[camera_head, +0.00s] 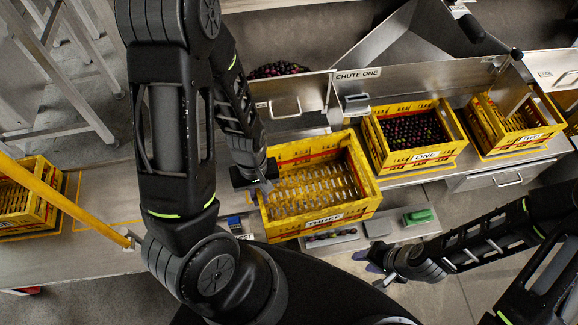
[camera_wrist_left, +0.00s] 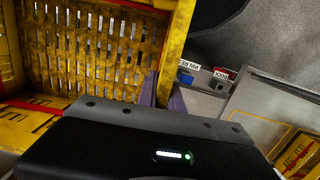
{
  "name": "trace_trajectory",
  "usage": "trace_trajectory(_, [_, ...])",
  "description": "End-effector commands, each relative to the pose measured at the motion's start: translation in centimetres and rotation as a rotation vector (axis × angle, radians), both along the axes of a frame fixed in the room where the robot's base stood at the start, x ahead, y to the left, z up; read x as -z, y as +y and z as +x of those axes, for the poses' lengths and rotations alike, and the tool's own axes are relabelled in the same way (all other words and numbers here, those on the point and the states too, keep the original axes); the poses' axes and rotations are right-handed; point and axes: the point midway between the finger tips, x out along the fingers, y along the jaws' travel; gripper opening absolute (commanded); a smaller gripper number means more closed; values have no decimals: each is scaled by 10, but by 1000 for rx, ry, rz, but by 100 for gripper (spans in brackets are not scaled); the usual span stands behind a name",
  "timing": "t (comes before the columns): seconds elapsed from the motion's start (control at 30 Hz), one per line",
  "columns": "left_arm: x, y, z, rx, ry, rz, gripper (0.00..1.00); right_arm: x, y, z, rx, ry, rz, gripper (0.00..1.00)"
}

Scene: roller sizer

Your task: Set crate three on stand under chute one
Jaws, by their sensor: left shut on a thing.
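Crate three (camera_head: 335,211) is yellow, slatted and empty, with its label on the front wall. It is in the centre of the head view, in front of the chutes. My left gripper (camera_head: 265,180) is shut on its left wall; in the left wrist view the purple fingers sit on either side of the crate wall (camera_wrist_left: 176,40). The chute one plate (camera_head: 357,75) is at the back. Crate one (camera_head: 452,122), holding dark round fruit, stands below it and hides the stand's top. My right gripper (camera_head: 375,268) is empty, fingers apart, in front of the bench to the right.
Another yellow crate (camera_head: 483,125) stands at the right under the neighbouring chute. A further yellow crate (camera_head: 45,214) is at the far left behind a yellow rail (camera_head: 65,205). A low shelf with a green block (camera_head: 418,217) and a tray of fruit (camera_head: 330,238) lies in front.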

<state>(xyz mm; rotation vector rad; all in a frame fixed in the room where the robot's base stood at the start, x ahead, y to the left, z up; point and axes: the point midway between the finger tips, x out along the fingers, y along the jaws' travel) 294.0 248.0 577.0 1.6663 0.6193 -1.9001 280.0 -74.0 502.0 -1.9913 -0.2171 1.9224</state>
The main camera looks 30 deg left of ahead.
Motion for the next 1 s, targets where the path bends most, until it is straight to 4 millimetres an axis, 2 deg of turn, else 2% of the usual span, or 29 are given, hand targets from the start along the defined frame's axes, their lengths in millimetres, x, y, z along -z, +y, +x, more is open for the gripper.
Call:
trace_trajectory(0.03, [10,-1,-13,-58,7,1,0,4,0,0,0,0,0,36])
trace_trajectory(0.13, [30,-4,-32,-203,10,9,0,13,0,0,-1,0,0,36])
trace_trajectory(0.2, [48,-4,-33,-269,4,12,0,27,0,0,-2,-1,0,36])
trace_trajectory(0.5, [90,-5,-29,-315,-5,13,0,65,0,0,-2,-1,0,36])
trace_trajectory(0.63, [97,-4,-29,-321,-5,14,0,71,0,0,-2,-1,0,36])
trace_trajectory(1.0, [96,-4,-28,-321,-6,13,0,71,0,0,-2,-1,0,36])
